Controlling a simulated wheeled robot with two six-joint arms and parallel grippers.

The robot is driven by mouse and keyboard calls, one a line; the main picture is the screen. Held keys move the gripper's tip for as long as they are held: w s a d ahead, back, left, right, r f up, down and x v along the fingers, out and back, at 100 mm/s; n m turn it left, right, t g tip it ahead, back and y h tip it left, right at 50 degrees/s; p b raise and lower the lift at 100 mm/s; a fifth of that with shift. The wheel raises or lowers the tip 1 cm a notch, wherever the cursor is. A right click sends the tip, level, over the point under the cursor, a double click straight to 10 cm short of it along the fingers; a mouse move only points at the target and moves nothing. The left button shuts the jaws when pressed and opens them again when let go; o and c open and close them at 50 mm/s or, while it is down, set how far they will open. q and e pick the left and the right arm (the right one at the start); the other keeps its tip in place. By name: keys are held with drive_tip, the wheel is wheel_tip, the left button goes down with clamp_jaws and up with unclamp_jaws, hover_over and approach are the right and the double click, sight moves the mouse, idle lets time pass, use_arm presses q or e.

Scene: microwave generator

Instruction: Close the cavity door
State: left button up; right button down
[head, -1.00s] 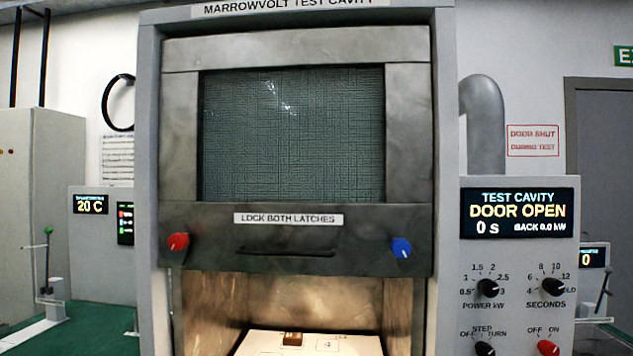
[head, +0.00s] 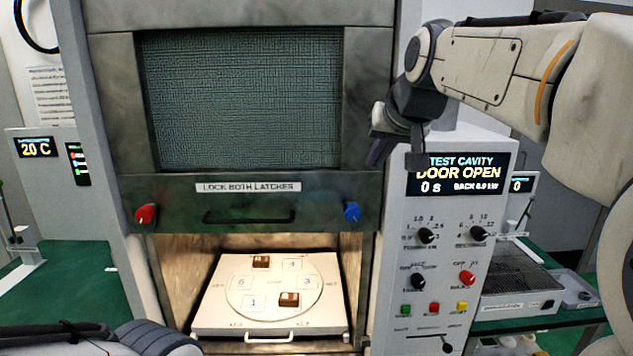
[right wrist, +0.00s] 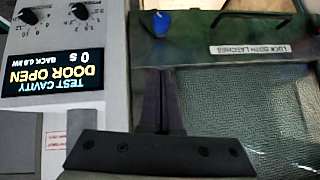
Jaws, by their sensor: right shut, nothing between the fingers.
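The cavity door (head: 250,185) is raised, with its dark mesh window above and the cavity open below it. Its black bar handle (head: 249,216) is on the lower panel, between a red latch knob (head: 145,214) and a blue latch knob (head: 352,212). My right gripper (head: 376,158) is shut and empty, in front of the door's right edge, above the blue knob. In the right wrist view the shut fingers (right wrist: 153,98) point toward the blue knob (right wrist: 161,23), and the handle (right wrist: 262,13) shows beyond. My left gripper is out of view.
Inside the cavity is a white tray (head: 215,318) with a round plate and two small brown blocks. The control panel (head: 400,310) to the right reads DOOR OPEN on its display (head: 459,174). Green benches (head: 85,290) flank the cavity.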

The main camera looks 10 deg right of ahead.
drive_tip(key=p, duration=0.4)
hover_over(353, 204)
drive_tip(key=s, duration=0.3)
wheel_tip(353, 204, down, 7)
wheel_tip(353, 204, down, 4)
drive_tip(key=shift+w+a+r+p, duration=0.1)
drive_tip(key=shift+p, duration=0.25)
wheel_tip(353, 204, down, 50)
drive_tip(key=b, duration=4.5)
drive_tip(key=shift+b, duration=0.4)
